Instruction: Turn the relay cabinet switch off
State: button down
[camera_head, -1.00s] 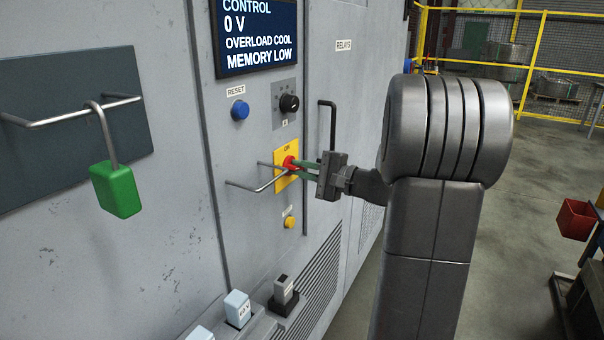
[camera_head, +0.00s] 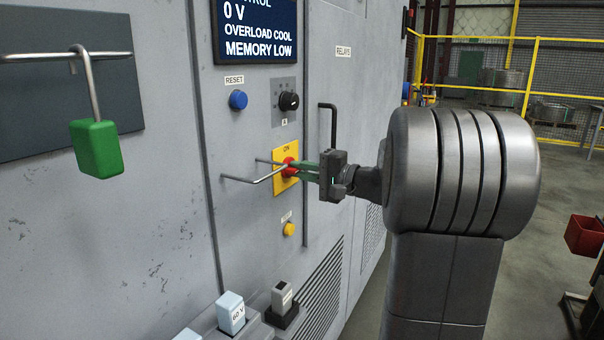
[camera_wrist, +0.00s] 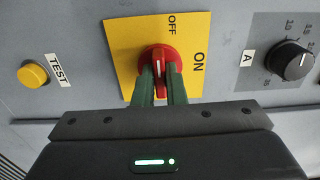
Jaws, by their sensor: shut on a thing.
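The relay cabinet switch is a red rotary handle (camera_head: 289,166) on a yellow plate (camera_head: 280,184). In the wrist view, the red switch (camera_wrist: 160,56) sits on its yellow plate (camera_wrist: 120,50), with OFF printed above and ON at the right. Its handle runs up and down in that picture, its upper end towards OFF. My gripper (camera_head: 298,170) reaches it from the right. Its green fingers (camera_wrist: 162,84) lie on both sides of the handle, shut on it. The fingers hide the handle's lower sides.
A bent metal rail (camera_head: 255,180) sticks out beside the switch, close to my fingers. A black door handle (camera_head: 333,125) stands just behind my gripper. A black selector knob (camera_head: 289,101), blue reset button (camera_head: 238,100) and yellow button (camera_head: 289,229) are nearby. A green padlock (camera_head: 97,150) hangs left.

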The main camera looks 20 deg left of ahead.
jog(key=c, duration=1.5)
grip_release()
jog(key=shift+d, duration=0.1)
jog(key=d, duration=0.9)
jog(key=s+d+b, duration=0.1)
jog(key=d, duration=0.3)
jog(key=shift+d, duration=0.3)
jog(key=shift+a, duration=0.1)
jog(key=a, duration=0.9)
jog(key=w+a+p, duration=0.1)
jog(key=a, duration=0.3)
jog(key=shift+a, duration=0.35)
